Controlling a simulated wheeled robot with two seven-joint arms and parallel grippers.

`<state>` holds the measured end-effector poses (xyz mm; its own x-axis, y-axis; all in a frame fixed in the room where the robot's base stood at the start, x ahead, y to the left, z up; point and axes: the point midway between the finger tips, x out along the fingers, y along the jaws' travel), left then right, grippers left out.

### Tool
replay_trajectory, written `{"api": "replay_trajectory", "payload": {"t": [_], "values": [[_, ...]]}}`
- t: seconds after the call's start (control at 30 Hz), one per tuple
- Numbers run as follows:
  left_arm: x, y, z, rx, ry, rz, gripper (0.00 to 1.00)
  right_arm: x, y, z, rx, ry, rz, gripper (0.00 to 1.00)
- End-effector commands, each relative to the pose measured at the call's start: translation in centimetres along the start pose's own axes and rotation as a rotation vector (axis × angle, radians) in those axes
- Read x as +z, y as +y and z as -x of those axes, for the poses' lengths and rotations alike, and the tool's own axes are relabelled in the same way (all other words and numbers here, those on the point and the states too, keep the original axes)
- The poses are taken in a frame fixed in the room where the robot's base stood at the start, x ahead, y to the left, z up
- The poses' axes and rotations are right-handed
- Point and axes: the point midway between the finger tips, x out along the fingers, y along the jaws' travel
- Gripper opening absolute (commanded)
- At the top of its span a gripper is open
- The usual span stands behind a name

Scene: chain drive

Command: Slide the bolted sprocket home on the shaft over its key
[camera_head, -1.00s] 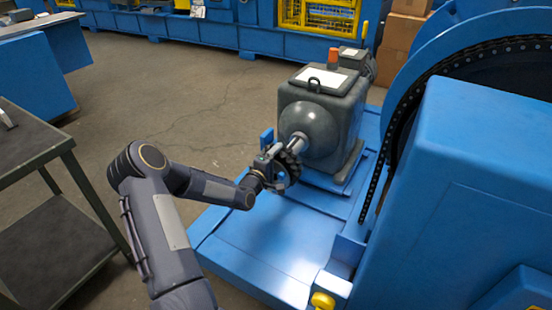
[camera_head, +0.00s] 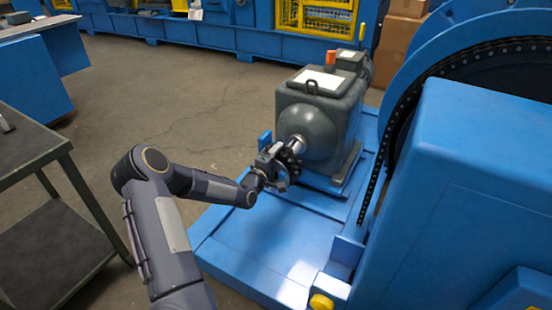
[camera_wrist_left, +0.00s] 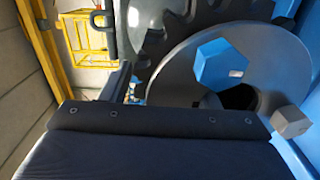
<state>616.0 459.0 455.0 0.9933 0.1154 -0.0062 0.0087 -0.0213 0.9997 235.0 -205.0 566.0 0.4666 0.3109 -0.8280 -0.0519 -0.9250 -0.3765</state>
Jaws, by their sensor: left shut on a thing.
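The sprocket (camera_head: 292,162) is a dark toothed wheel at the near end of the bright shaft (camera_head: 297,142) on the grey gearbox. In the left wrist view its toothed rim and grey face (camera_wrist_left: 262,85) fill the upper right, with a blue hex bolt head (camera_wrist_left: 221,62), a grey bolt head (camera_wrist_left: 291,122) and a dark opening between them. My left gripper (camera_head: 274,168) is at the sprocket and shut on it. The fingers' contact is mostly hidden. The key is not visible, and I cannot tell how far the sprocket is on the shaft. My right gripper is not in view.
The gearbox (camera_head: 318,110) stands on a blue base (camera_head: 265,245) with clear space in front. A large blue housing (camera_head: 475,200) and a chain (camera_head: 385,165) are at right. A dark cart (camera_head: 35,145) stands at left.

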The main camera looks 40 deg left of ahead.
Motion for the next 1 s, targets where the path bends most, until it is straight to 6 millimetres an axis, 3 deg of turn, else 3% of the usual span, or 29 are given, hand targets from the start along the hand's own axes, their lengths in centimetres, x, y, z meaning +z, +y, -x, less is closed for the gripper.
{"api": "replay_trajectory", "payload": {"t": [0.03,0.1,0.13,0.3,0.6,0.63,0.77,1.0], "values": [[0.0,1.2,-0.4,0.028,0.001,-0.005,0.0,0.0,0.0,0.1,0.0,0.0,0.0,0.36],[0.0,1.2,-0.5,0.028,0.001,-0.006,0.0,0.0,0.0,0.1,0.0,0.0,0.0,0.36],[0.0,1.2,-0.6,0.028,0.001,-0.006,0.57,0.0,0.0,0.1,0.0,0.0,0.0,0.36],[0.0,1.1,-0.5,0.025,0.001,-0.005,0.79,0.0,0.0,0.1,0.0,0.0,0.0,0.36],[-0.1,0.6,-0.5,0.016,0.003,-0.004,0.81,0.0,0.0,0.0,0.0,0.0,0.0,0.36],[-0.1,-0.7,-0.1,-0.014,0.002,0.002,0.81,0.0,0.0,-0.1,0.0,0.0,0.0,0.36],[-0.1,-0.4,0.4,-0.01,0.001,0.002,0.81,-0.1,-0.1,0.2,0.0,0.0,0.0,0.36],[-0.1,0.4,4.2,0.0,0.002,0.0,0.81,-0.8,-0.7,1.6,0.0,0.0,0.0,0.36]]}}
